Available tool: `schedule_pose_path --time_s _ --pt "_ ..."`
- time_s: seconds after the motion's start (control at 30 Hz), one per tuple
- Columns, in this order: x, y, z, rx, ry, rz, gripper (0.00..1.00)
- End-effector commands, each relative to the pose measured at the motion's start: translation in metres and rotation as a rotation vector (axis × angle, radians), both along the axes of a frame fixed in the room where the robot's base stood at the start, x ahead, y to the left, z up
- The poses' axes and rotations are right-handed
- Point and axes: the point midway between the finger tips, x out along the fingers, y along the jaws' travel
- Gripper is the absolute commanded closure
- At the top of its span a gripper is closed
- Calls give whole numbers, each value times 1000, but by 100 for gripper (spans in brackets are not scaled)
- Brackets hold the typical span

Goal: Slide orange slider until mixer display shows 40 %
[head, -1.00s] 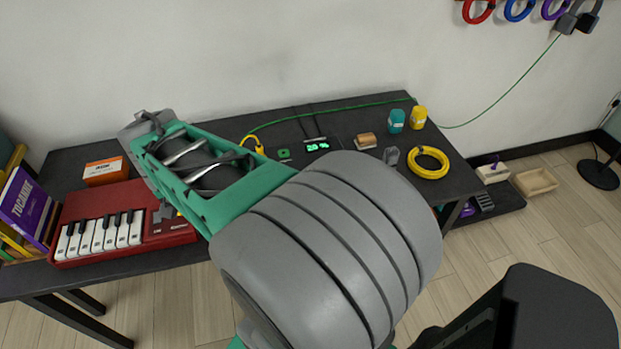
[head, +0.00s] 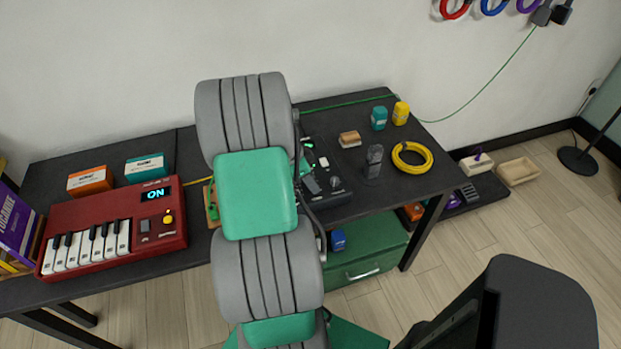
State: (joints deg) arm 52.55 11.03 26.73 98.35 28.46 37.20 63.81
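The black mixer (head: 338,195) sits on the dark workbench, right of my arm. Its left part is hidden behind my arm. I see dark control parts and a white piece on it. A small green glow shows at its back left, but I cannot read a number. I cannot make out the orange slider. My arm rises in front of the bench and covers the area left of the mixer. My gripper is hidden behind the arm, so its fingers do not show.
A red keyboard (head: 120,232) with a lit "ON" display stands at the left. Orange (head: 90,180) and teal (head: 147,167) boxes lie behind it. A dark upright object (head: 374,160), a yellow cable coil (head: 412,157) and teal (head: 379,118) and yellow (head: 401,113) jars stand right.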

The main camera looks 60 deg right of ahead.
Motion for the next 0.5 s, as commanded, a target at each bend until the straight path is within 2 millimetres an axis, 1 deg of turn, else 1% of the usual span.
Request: schedule_pose_path --time_s 0.13,0.5 --pt "1 0 0 0 0 1 62" --pt "1 0 1 0 0 2 92"
